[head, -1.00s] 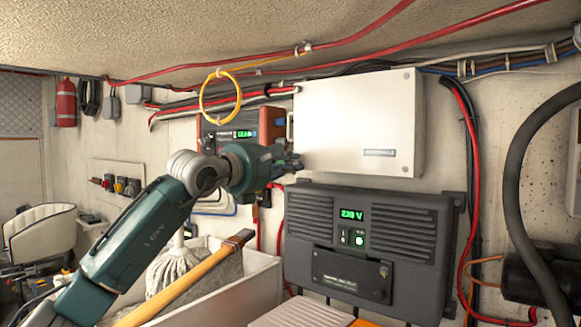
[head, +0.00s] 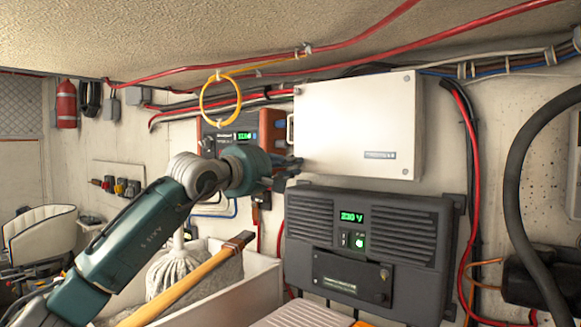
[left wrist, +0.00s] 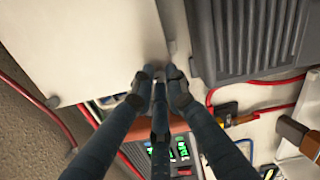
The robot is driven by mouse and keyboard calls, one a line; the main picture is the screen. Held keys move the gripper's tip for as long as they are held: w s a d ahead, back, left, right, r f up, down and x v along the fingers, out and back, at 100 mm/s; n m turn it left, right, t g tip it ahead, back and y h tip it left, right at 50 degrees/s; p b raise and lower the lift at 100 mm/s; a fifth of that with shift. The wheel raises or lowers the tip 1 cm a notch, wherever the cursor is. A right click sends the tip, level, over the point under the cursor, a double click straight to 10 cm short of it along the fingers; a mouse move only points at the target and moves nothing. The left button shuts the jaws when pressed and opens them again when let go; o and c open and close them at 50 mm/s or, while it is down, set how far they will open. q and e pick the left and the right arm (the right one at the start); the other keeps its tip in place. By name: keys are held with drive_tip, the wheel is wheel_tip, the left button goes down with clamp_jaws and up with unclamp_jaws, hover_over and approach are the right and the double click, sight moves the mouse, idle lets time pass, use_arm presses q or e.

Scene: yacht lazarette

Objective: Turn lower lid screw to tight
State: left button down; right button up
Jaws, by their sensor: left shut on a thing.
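A white box with a flat lid (head: 350,120) hangs on the wall; it also fills the upper left of the left wrist view (left wrist: 85,45). Small screws show at its upper left (head: 298,90), upper right (head: 406,76) and lower right (head: 405,170) corners. My left gripper (head: 297,162) is at the lid's lower left corner. In the left wrist view its fingers (left wrist: 159,75) are close together at the box's edge, shut on the lower lid screw. The fingers hide that screw, so its angle cannot be seen. My right gripper is not in view.
A dark inverter (head: 420,225) with a green display is close below the box. An orange-sided unit (head: 272,130) and a yellow cable loop (head: 220,102) are left of it.

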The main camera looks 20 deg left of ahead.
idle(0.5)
use_arm(q)
drive_tip(key=c, duration=1.7)
unclamp_jaws()
drive_tip(key=shift+c, duration=0.2)
drive_tip(key=v, duration=1.2)
